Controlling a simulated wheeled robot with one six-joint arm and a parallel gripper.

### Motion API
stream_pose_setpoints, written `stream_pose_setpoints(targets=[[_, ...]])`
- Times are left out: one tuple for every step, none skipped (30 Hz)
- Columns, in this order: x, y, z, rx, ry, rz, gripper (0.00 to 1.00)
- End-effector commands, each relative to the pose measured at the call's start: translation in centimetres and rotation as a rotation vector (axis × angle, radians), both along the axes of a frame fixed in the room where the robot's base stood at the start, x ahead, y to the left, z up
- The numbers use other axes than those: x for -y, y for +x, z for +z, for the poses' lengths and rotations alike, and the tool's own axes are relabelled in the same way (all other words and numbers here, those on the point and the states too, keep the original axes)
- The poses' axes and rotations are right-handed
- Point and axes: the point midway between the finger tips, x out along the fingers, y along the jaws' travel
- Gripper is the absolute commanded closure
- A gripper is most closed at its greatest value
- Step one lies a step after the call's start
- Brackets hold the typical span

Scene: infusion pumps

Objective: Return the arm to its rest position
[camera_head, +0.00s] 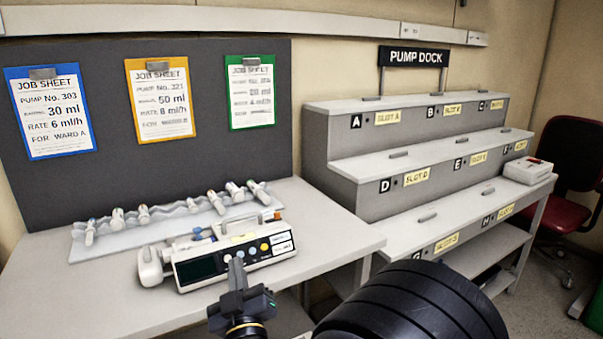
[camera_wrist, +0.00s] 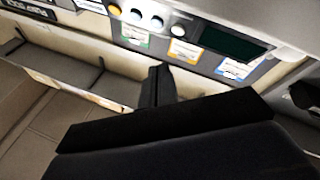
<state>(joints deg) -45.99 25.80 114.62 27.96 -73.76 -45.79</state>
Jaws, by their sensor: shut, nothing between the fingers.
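My gripper (camera_head: 237,264) is shut and empty, with its fingers pointing up in front of the infusion pump (camera_head: 196,269) in the head view. The fingertips overlap the pump's front near its buttons; I cannot tell whether they touch it. The pump is white with a dark screen, coloured buttons and white labels, and stands on the table near its front edge. In the wrist view the shut fingers (camera_wrist: 157,84) show at the middle, with the pump's dark screen and buttons (camera_wrist: 157,22) along the top. My dark arm link fills the lower part of that view.
Blue, orange and green job sheets (camera_head: 160,98) hang on the grey board. The stepped pump dock (camera_head: 350,165) stands right, with a white box (camera_head: 528,170) at its right end. A red chair (camera_head: 570,200) stands beyond.

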Motion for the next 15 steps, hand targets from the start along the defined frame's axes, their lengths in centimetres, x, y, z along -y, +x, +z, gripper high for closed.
stream_pose_setpoints(targets=[[0.0,0.0,0.5,-0.002,-0.003,0.000,1.00],[0.0,0.0,0.5,-0.002,-0.003,0.000,1.00],[0.0,-0.1,0.5,-0.001,-0.003,0.001,1.00],[0.0,-0.1,0.6,-0.001,-0.002,0.001,1.00],[0.0,-0.1,0.6,-0.001,-0.003,0.001,1.00],[0.2,-0.4,0.6,0.000,-0.002,0.002,1.00],[0.5,-0.9,0.7,0.002,0.001,0.002,1.00],[0.7,-1.3,0.9,0.003,0.002,0.002,1.00],[1.1,-1.8,1.2,0.003,0.002,0.002,1.00],[1.2,-2.2,1.3,0.003,0.002,0.003,1.00],[1.4,-2.5,1.5,0.003,0.002,0.003,1.00],[1.7,-2.9,1.7,0.003,0.002,0.003,1.00],[1.8,-3.2,1.9,0.003,0.002,0.003,1.00],[2.0,-3.4,2.0,0.003,0.002,0.003,1.00],[2.2,-3.7,2.1,0.002,0.002,0.003,1.00]])
